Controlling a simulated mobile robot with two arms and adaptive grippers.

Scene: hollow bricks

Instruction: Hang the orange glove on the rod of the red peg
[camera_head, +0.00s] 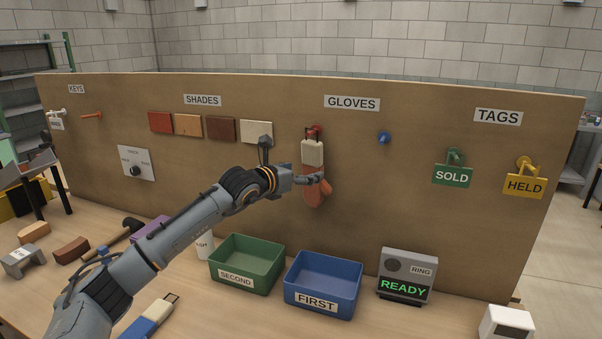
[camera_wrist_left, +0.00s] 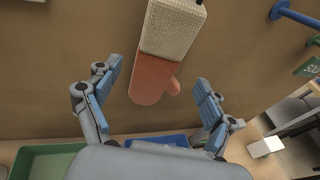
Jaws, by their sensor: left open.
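The orange glove (camera_head: 310,192) has a pale cuff (camera_head: 313,152) and hangs upright, fingers down, against the brown board. The red peg (camera_head: 315,130) is right at its top, under the GLOVES label. Whether the rod passes through the glove's loop is too small to tell. My left gripper (camera_head: 318,179) is at the glove's lower part in the head view and covers some of it. In the left wrist view its fingers are spread wide, with the glove (camera_wrist_left: 157,78) beyond and between them, apart from both pads. The peg is outside that view. My right gripper is out of view.
A blue peg (camera_head: 384,138) is bare to the right; SOLD (camera_head: 452,175) and HELD (camera_head: 524,187) tags hang further right. Color swatches (camera_head: 221,128) are left of the glove. Green (camera_head: 246,262) and blue (camera_head: 323,284) bins and a READY box (camera_head: 406,274) stand below on the table.

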